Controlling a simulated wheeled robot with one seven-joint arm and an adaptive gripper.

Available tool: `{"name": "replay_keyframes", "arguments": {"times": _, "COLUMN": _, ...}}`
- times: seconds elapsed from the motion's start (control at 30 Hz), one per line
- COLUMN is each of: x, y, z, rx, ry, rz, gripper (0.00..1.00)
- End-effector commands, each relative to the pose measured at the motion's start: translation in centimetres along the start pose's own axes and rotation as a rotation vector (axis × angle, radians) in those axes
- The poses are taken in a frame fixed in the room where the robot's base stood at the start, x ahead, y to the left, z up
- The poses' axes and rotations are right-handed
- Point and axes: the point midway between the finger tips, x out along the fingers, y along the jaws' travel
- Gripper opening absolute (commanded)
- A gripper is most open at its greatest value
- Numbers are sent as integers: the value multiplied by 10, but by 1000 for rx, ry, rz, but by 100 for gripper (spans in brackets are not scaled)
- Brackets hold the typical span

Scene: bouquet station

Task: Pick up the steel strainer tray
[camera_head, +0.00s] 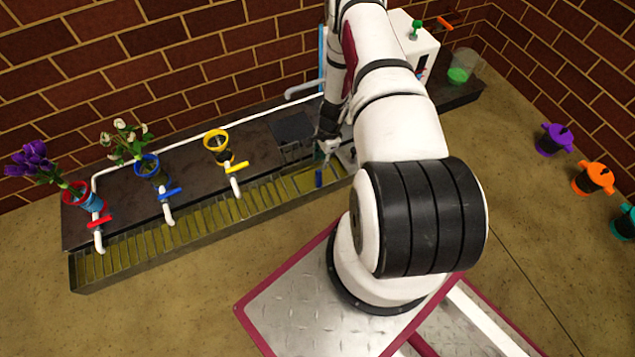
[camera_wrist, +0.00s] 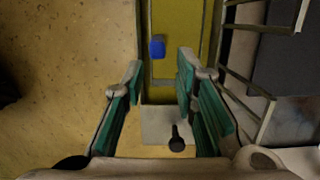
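In the head view my gripper (camera_head: 327,148) is at the right part of the bench, partly hidden by my arm. The plate cannot be made out there.
A dark metal frame (camera_wrist: 250,100) stands close on the right. Red, blue and yellow vases (camera_head: 216,141) with taps line the bench leftward. Floor in front is clear.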

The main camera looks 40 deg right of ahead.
Motion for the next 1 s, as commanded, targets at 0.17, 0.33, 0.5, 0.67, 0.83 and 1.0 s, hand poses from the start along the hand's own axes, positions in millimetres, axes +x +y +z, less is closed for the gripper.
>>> {"name": "replay_keyframes", "arguments": {"times": 0.17, "x": 39, "y": 1, "z": 0, "rx": -1, "ry": -1, "rz": 2, "gripper": 27}}
{"name": "replay_keyframes", "arguments": {"times": 0.33, "x": 61, "y": 1, "z": 0, "rx": -2, "ry": -1, "rz": 1, "gripper": 27}}
{"name": "replay_keyframes", "arguments": {"times": 0.5, "x": 69, "y": 0, "z": 1, "rx": -2, "ry": -1, "rz": 1, "gripper": 27}}
{"name": "replay_keyframes", "arguments": {"times": 0.67, "x": 80, "y": 2, "z": 1, "rx": -2, "ry": -1, "rz": 1, "gripper": 27}}
{"name": "replay_keyframes", "arguments": {"times": 0.83, "x": 103, "y": 5, "z": 2, "rx": -3, "ry": -2, "rz": 2, "gripper": 27}}
{"name": "replay_keyframes", "arguments": {"times": 1.0, "x": 120, "y": 4, "z": 1, "rx": -3, "ry": -1, "rz": 1, "gripper": 27}}
